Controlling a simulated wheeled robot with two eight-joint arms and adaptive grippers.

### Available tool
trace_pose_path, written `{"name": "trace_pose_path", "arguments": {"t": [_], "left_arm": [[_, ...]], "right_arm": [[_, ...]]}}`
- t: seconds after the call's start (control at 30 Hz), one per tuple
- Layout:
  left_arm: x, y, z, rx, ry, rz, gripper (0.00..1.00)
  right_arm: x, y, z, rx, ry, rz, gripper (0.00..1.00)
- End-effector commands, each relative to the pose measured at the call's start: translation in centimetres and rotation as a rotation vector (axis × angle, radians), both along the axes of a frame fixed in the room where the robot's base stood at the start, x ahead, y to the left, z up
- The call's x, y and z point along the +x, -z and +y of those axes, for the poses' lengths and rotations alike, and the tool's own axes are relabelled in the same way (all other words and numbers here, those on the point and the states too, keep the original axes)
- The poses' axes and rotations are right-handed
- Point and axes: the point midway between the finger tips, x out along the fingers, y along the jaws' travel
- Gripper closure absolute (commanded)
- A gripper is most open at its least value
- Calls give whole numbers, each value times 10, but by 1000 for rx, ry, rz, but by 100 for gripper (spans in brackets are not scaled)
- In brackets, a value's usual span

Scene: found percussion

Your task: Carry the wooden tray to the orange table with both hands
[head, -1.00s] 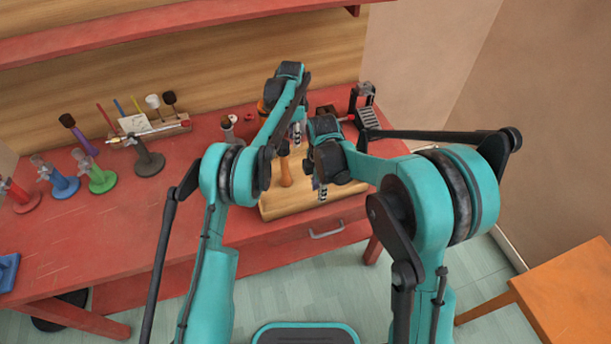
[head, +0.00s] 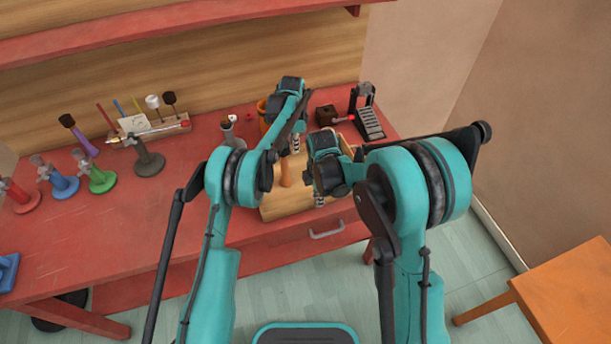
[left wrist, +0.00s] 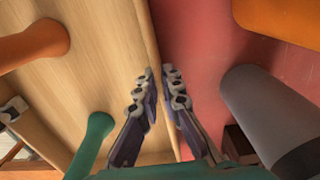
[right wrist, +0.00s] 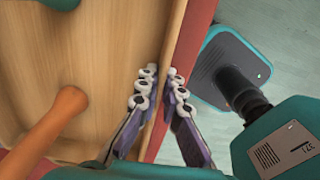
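The wooden tray (head: 287,205) lies on the red workbench near its front edge, partly hidden by my arms. It holds an orange-brown wooden handle (head: 286,173), and a green handle also shows in the left wrist view (left wrist: 95,140). The tray looks level and rests on the bench.
The orange table (head: 570,290) stands at the lower right, across open floor (head: 465,265). A black pedal (head: 368,118) and a brown block (head: 326,115) stand behind the tray. An orange container (head: 263,115) is close to my left gripper. Several coloured stands are at the bench's left.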

Motion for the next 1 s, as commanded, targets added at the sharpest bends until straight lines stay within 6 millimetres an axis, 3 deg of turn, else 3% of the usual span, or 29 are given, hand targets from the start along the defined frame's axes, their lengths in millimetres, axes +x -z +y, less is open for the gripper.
{"name": "trace_pose_path", "arguments": {"t": [0.37,1.0], "left_arm": [[0,-4,0,0,0,0,100],[0,-52,0,0,0,0,100]], "right_arm": [[0,-4,0,0,0,0,100],[0,-51,0,0,0,0,100]]}}
